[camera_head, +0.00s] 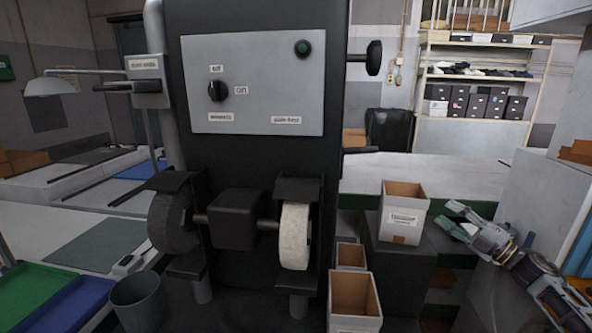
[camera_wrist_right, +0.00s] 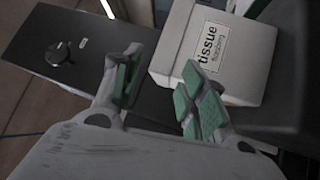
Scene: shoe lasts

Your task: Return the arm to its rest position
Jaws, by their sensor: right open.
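My right gripper (camera_head: 456,219) comes in from the right in the head view and is open and empty. Its green-padded fingers (camera_wrist_right: 155,95) stand apart in the right wrist view. In the head view it hovers beside a white open-topped box (camera_head: 404,222) with a label, just right of it. In the right wrist view a white box labelled "tissue" (camera_wrist_right: 225,50) lies beyond the fingertips; I cannot tell whether a finger touches it. My left gripper is not in view.
A grinding machine (camera_head: 250,170) with a dark wheel and a white wheel (camera_head: 295,235) fills the middle. Open boxes (camera_head: 354,295) stand below right. A bin (camera_head: 137,300) and green and blue trays (camera_head: 35,290) are at left. Shelves (camera_head: 475,75) with dark boxes stand behind.

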